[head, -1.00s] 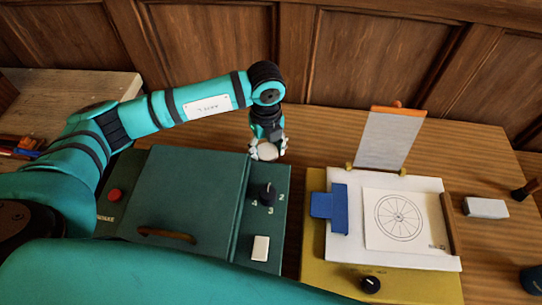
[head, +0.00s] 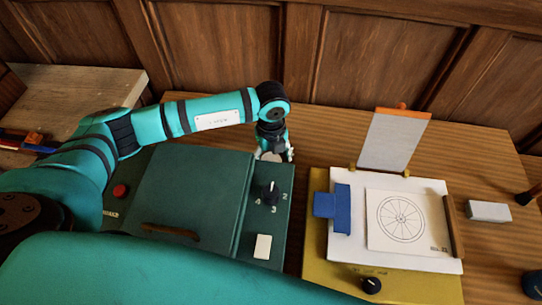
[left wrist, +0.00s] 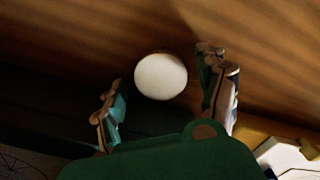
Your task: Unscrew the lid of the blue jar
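A round white lid-like top (head: 271,157) shows beneath my left gripper in the head view, just behind the green board. In the left wrist view this white top (left wrist: 161,76) is seen from above, between the two fingers, with a gap on each side. No blue jar body can be made out below it. My left gripper (left wrist: 166,95) is open, pointing down; in the head view it (head: 276,153) hangs at the table's back, one finger partly hidden. My right gripper is not in view.
A green board box (head: 190,190) with a knob (head: 270,189) stands in front of the left gripper. A yellow board (head: 318,255) with a clipped wheel drawing (head: 402,218) is to the right. A grey-white block (head: 489,211) and a dark blue object (head: 533,284) lie further right.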

